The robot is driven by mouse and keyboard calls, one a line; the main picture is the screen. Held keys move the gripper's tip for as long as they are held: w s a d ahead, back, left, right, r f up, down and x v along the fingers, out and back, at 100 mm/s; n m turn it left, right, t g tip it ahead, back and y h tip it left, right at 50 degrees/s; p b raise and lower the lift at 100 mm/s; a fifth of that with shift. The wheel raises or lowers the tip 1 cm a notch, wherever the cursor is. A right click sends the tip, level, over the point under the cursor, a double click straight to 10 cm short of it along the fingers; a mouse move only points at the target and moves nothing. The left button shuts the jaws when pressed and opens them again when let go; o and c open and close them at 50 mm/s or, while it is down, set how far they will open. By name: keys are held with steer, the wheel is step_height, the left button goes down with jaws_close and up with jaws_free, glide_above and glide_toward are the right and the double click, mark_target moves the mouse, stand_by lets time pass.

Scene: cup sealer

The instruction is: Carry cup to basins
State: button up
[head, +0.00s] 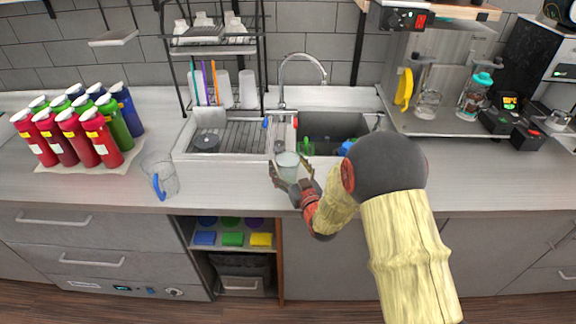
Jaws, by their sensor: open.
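A pale translucent cup (288,161) stands at the front edge of the sink, near the middle of the view. My gripper (289,173) is at the cup, with its fingers apart on either side of it. I cannot tell whether the fingers touch the cup, and its lower part is partly hidden by them. The right basin (348,122) is dark and deep, just behind and right of the cup. Green and blue items sit at its front, partly covered by my arm. The left basin (180,150) has a ribbed draining surface and a dark round item in it.
A clear pitcher with a blue handle (160,176) stands left of the sink. Several coloured bottles (92,137) stand farther left. The faucet (283,80) rises behind the basins, and a dish rack (264,60) stands over the left one. Counter between pitcher and gripper is clear.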

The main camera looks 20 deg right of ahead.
steer(key=s, duration=0.7)
steer(key=s+d+p, duration=0.1)
steer(key=s, duration=0.3)
steer(key=shift+s+r, duration=0.15)
steer(key=shift+s, duration=0.15)
steer(key=s+r+g+h, duration=0.2)
steer(key=s+r+g, duration=0.3)
steer(key=r, duration=0.5)
steer(key=s+a+r+g, duration=0.1)
steer(key=s+g, duration=0.1)
steer(key=s, duration=0.6)
steer(key=s+a+r+g, duration=0.1)
steer(key=s+r+g, duration=0.1)
steer(key=s, duration=0.6)
steer(key=s+a+r+m+g, duration=0.1)
steer(key=s+a+r+g, duration=0.1)
steer(key=s, duration=0.6)
steer(key=shift+s+g, duration=0.25)
steer(key=shift+g, duration=0.45)
steer(key=shift+r, duration=0.15)
steer(key=shift+c, duration=0.9)
